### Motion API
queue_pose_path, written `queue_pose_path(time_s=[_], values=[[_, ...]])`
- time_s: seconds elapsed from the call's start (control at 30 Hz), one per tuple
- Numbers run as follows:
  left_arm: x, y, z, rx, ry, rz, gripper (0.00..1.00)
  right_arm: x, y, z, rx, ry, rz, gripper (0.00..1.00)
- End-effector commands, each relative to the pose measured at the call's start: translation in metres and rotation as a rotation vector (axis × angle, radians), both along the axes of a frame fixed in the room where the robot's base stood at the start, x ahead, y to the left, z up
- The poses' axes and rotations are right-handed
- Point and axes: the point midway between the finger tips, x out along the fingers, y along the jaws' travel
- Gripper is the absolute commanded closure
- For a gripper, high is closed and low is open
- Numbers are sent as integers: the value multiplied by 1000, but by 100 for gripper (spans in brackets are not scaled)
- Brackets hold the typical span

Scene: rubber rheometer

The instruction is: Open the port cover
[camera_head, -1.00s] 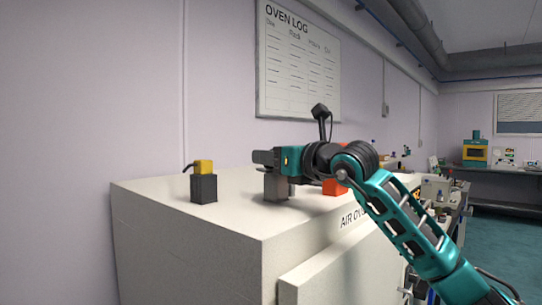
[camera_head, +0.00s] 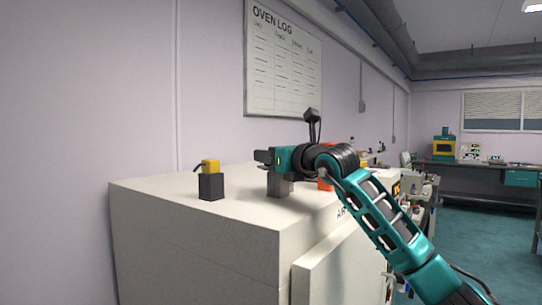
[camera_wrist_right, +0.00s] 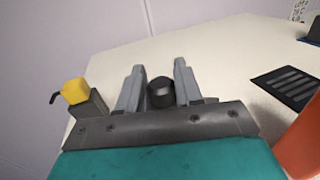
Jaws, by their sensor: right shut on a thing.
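My right gripper (camera_head: 265,157) is over the top of the white air oven (camera_head: 240,215). In the right wrist view a dark round cap (camera_wrist_right: 160,93), seemingly the port cover, sits between its two grey fingers (camera_wrist_right: 157,68). The gripper is shut on this cap, though finger contact is hard to see. In the head view a grey block (camera_head: 279,186) shows directly under the gripper, and the gripper hides whatever is on its top. My left gripper is in neither view.
A black block with a yellow plug (camera_head: 210,167) stands on the oven to the left of the gripper. A dark slotted vent (camera_wrist_right: 286,87) and an orange object (camera_wrist_right: 303,140) lie to the right in the wrist view. The wall with the log board (camera_head: 284,62) rises behind.

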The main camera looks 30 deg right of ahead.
Motion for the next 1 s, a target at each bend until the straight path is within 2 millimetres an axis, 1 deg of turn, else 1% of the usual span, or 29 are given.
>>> queue_pose_path(time_s=[0.47,0.5,0.7,0.9,1.0], values=[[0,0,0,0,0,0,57,1,0,0,1,-2,-1,100],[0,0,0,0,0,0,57,1,0,0,1,-2,-1,63],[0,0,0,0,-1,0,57,1,0,0,1,-1,-1,46],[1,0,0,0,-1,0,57,1,0,0,0,-1,-2,46],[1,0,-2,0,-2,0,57,-3,-1,-1,0,0,-3,46]])
